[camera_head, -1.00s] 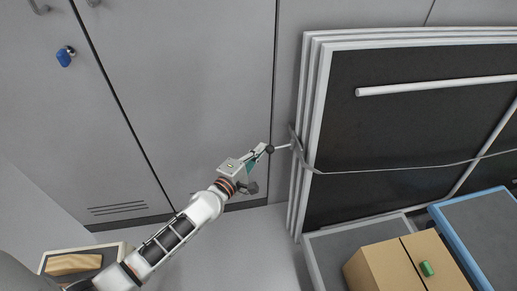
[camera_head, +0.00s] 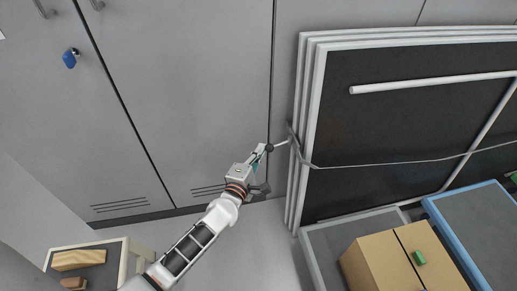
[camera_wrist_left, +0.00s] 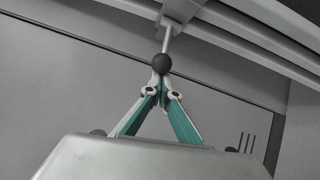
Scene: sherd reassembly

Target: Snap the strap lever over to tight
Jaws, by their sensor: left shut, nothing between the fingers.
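A grey strap (camera_head: 400,163) runs around a stack of framed dark panels (camera_head: 400,110). The strap lever, a thin light rod with a dark ball knob (camera_head: 269,148), sticks out to the left from the stack's left edge. My left gripper (camera_head: 261,154) is shut with its fingertips at the knob, nothing between them. In the left wrist view the knob (camera_wrist_left: 162,64) sits just beyond the closed fingertips (camera_wrist_left: 160,82), and the rod (camera_wrist_left: 168,42) runs up to a bracket on the strap. Whether the fingertips touch the knob I cannot tell. My right gripper is out of view.
Grey cabinets (camera_head: 170,90) with a blue padlock (camera_head: 70,58) stand behind. A cardboard box (camera_head: 385,262) with a green item (camera_head: 419,257) sits in front of the panels. A tray (camera_head: 122,262) with wooden pieces lies at lower left. Floor between is clear.

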